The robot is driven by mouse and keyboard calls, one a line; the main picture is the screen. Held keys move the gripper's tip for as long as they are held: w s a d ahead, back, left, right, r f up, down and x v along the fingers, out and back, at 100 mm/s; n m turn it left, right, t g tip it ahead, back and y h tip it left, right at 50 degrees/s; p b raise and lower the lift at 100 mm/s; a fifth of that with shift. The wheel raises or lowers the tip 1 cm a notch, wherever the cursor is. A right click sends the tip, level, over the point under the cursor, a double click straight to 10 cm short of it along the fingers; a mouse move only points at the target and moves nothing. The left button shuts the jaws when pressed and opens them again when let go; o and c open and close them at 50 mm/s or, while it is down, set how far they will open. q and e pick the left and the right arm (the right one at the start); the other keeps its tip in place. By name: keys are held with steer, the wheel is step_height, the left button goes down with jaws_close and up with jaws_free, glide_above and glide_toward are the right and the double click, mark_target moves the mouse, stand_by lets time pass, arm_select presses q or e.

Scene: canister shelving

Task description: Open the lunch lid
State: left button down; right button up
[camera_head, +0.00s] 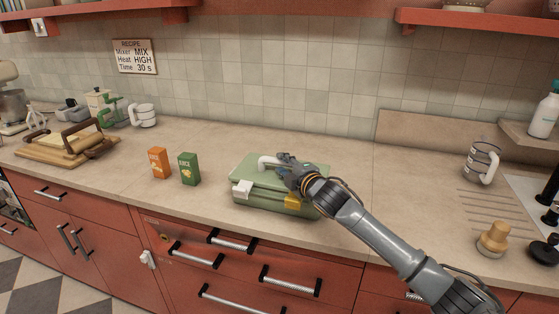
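A green lunch box (262,205) sits on the counter near its front edge, with its lid (250,164) down. It has a white handle (268,160) on top, a white latch (242,188) at the front left and a yellow latch (292,201) at the front right. My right gripper (282,161) is over the lid beside the white handle. Its fingers are small and partly hidden, so I cannot tell whether they are open or hold the handle. My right arm covers the right part of the box. My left gripper is out of view.
An orange juice carton (159,163) and a green juice carton (189,169) stand left of the box. A grey and white mug (482,160) and a wooden knob-shaped object (493,239) are at the right. The counter (225,145) behind the box is clear.

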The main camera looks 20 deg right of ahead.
steer(key=shift+x, duration=1.4)
jaws_close()
